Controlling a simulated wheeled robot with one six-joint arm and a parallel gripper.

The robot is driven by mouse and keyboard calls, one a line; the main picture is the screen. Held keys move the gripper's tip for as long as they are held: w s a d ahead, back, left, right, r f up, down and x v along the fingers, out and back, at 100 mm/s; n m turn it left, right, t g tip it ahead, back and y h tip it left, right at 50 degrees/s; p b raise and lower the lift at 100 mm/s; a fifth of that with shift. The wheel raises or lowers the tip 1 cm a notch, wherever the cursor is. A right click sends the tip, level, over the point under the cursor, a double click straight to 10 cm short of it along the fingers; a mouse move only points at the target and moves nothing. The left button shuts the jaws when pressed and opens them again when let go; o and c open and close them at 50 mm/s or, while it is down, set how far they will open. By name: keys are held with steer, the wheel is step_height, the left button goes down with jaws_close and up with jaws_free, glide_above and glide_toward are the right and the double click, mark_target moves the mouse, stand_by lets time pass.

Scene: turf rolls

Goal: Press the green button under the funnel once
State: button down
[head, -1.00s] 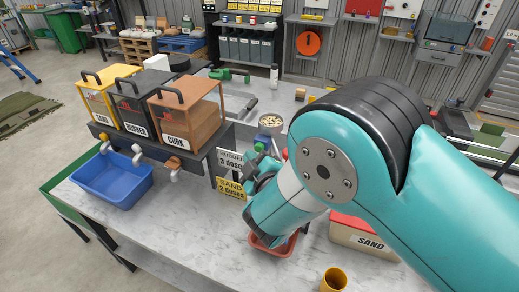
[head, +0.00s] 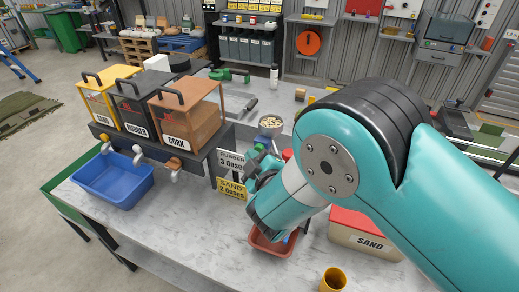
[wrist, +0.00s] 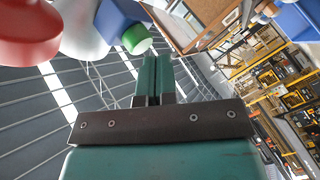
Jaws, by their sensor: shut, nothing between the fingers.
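The green button (wrist: 135,38) shows in the wrist view as a round cap on the end of a blue block (wrist: 118,18). A pale rounded body (wrist: 84,30), possibly part of the funnel, is beside it, with a red rounded part (wrist: 25,35) farther left. My gripper (wrist: 151,62) is shut and empty, its teal fingertips pointing up just below and right of the button. A gap seems to remain; contact is not clear. In the head view my arm hides most of the funnel area, and I cannot make out the button there.
A red tray (head: 257,241) lies below my wrist, with a yellow cup (head: 334,280) in front. A sand box (head: 365,238) stands to the right. Dispensers, including the cork one (head: 190,112), and a blue bin (head: 92,190) are left. The front-left counter is clear.

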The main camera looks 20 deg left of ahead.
steer(key=shift+w+p, duration=0.55)
steer(key=shift+p, duration=0.05)
stand_by(0.6)
steer(key=shift+s+f+b, duration=0.1)
steer(key=shift+s+b, duration=0.05)
steer(key=shift+b, duration=0.25)
stand_by(0.3)
steer(key=shift+s+b, duration=0.85)
steer(key=shift+b, duration=0.3)
